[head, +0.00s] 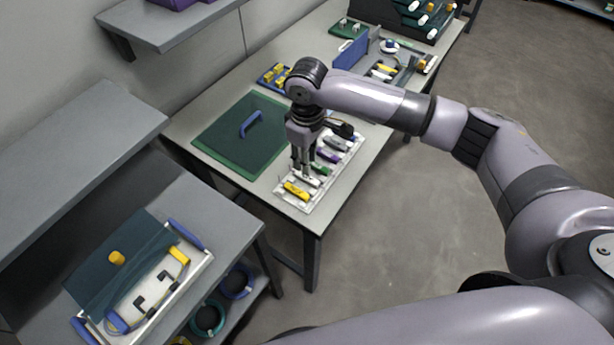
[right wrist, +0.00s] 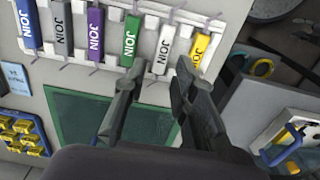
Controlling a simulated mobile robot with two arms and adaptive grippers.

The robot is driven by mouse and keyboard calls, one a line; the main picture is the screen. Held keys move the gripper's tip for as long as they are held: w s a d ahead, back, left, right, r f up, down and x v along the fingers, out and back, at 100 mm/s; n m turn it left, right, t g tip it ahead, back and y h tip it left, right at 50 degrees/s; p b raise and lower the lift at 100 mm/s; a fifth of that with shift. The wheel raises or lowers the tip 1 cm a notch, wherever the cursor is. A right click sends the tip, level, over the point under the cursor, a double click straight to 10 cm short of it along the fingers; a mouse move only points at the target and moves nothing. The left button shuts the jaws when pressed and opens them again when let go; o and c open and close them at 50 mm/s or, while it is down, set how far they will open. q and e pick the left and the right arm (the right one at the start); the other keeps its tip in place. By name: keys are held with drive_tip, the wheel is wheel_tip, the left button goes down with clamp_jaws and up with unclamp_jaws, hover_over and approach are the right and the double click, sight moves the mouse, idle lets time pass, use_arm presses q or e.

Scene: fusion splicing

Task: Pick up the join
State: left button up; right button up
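Several JOIN-labelled pieces lie side by side in a white rack (head: 290,201). In the right wrist view they run from blue (right wrist: 28,24) through grey (right wrist: 62,28), purple (right wrist: 95,34), green (right wrist: 132,42) and white (right wrist: 164,50) to yellow (right wrist: 199,48). My right gripper (right wrist: 158,68) is open and points down at the rack, its fingertips on either side of the white join's near end. It also shows in the head view (head: 302,174), over the white join; contact cannot be told. The yellow join (head: 297,190) lies clear at the near end. My left gripper is out of view.
A green mat with a blue-handled cover (head: 225,140) lies left of the rack. A separate bench at lower left holds a white tray (head: 196,268) with a tinted lid.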

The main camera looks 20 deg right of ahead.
sight(307, 179)
drive_tip(key=shift+s+a+f+p, duration=0.1)
drive_tip(key=shift+f+p, duration=0.2)
drive_tip(key=shift+f, duration=1.25)
drive_tip(key=shift+s+f+p, duration=0.1)
drive_tip(key=shift+f+p, duration=0.2)
drive_tip(key=shift+f, duration=1.2)
drive_tip(key=shift+c, duration=0.2)
clamp_jaws()
